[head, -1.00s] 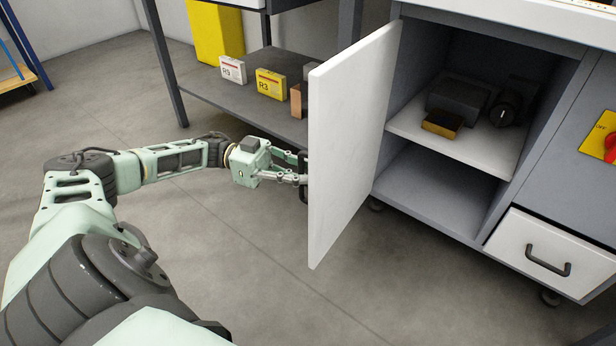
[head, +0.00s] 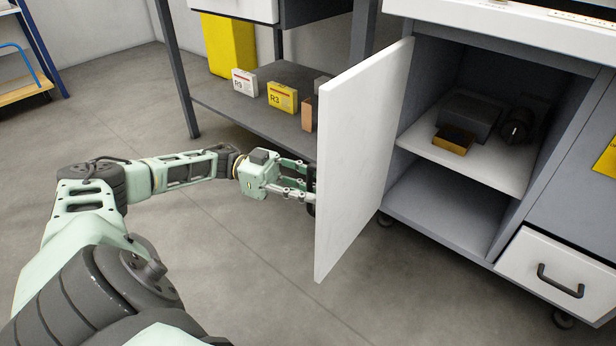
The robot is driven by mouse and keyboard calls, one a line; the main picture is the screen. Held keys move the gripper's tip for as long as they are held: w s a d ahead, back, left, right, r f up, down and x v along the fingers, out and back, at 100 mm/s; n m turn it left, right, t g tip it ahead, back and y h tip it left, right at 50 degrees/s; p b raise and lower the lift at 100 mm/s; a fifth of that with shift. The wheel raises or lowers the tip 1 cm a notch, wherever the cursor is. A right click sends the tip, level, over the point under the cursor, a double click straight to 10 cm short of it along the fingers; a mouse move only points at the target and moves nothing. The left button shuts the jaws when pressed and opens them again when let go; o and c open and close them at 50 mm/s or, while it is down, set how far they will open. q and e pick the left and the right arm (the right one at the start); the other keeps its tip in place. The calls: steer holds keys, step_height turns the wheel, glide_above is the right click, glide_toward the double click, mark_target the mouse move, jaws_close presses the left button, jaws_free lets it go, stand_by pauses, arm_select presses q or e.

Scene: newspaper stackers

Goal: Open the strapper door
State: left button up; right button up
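The white strapper door (head: 364,150) stands swung wide open from the grey cabinet, hinged at its right edge. Its inner face shows, and the cabinet's shelf (head: 470,162) is exposed. My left gripper (head: 311,190) is at the outer side of the door, at the dark door handle. The handle is mostly hidden behind the door's edge. The fingertips are also partly hidden there, so whether they are closed on the handle does not show. My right gripper is not in view.
Inside the cabinet are a dark grey device (head: 470,112) and a small orange-brown box (head: 453,140). Below right is a white drawer (head: 556,270) with a black handle. Left of the door, a dark shelf (head: 240,108) holds small boxes. The floor (head: 250,270) in front is clear.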

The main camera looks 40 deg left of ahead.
arm_select(q)
steer(key=v, duration=1.2)
steer(key=shift+s, duration=0.1)
stand_by(0.4)
